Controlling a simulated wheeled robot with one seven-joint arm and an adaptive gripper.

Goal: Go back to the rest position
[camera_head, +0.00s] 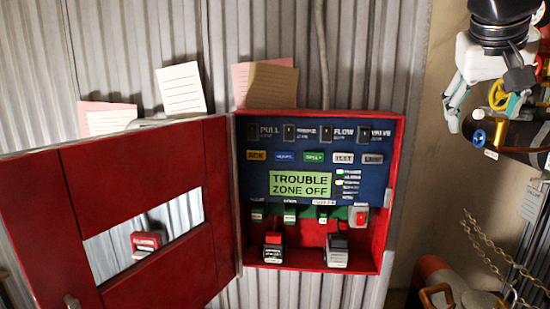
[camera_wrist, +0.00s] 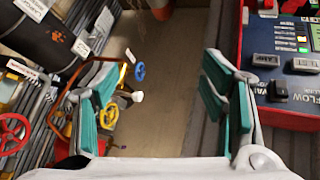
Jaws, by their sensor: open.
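My gripper (camera_head: 476,122) is at the upper right of the head view, right of the red alarm cabinet (camera_head: 397,150) and apart from it. In the wrist view, the two teal-padded fingers of my gripper (camera_wrist: 160,100) are spread wide with nothing between them. Part of the cabinet's blue panel (camera_wrist: 283,70) shows at the right of the wrist view. In the head view, the panel (camera_head: 258,185) carries switches, labels and a green display reading "TROUBLE ZONE OFF".
The cabinet door (camera_head: 150,190) stands open to the left. Pipes with a yellow valve wheel (camera_head: 497,95) and a blue one (camera_head: 479,138) lie behind and beside my gripper. A chain (camera_head: 480,235) hangs lower right. A red wheel (camera_wrist: 12,133) shows left in the wrist view.

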